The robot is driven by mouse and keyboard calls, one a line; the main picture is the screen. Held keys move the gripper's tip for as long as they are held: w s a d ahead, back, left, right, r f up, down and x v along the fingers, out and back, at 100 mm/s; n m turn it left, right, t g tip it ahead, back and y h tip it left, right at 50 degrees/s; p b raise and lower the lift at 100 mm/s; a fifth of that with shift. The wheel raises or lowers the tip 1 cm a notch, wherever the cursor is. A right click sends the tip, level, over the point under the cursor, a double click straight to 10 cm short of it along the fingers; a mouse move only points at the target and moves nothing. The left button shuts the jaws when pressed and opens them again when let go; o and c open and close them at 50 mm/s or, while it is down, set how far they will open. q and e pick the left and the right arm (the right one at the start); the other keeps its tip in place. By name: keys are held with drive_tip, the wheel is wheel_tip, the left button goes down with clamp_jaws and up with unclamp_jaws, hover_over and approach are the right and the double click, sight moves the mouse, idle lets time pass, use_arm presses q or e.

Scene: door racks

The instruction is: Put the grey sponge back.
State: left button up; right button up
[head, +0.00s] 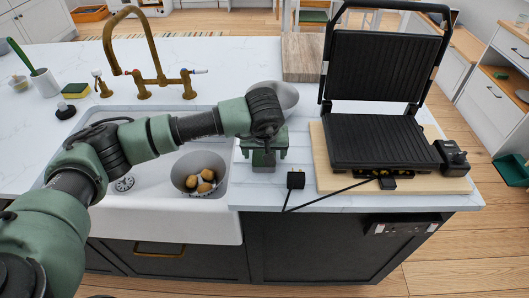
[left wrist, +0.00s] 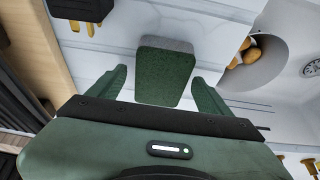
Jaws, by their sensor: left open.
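The grey sponge, with a dark green face and a grey edge, shows in the left wrist view (left wrist: 165,75). It lies on the white counter right of the sink, and in the head view it is partly hidden under my gripper (head: 263,161). My left gripper (head: 264,150) is open above the counter, pointing down. In the left wrist view its two green fingers (left wrist: 160,78) stand on either side of the sponge, with gaps between. My right gripper is not in view.
A white sink (head: 140,215) holds a grey bowl of potatoes (head: 200,182). An open black grill (head: 385,140) stands on a wooden board to the right, its plug (head: 295,180) near the sponge. A yellow-green sponge (head: 76,90) and brass tap (head: 150,80) are behind the sink.

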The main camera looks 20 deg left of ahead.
use_arm(q)
drive_tip(key=b+v, duration=0.2)
drive_tip(key=v, duration=0.9)
drive_tip(key=shift+s, duration=0.2)
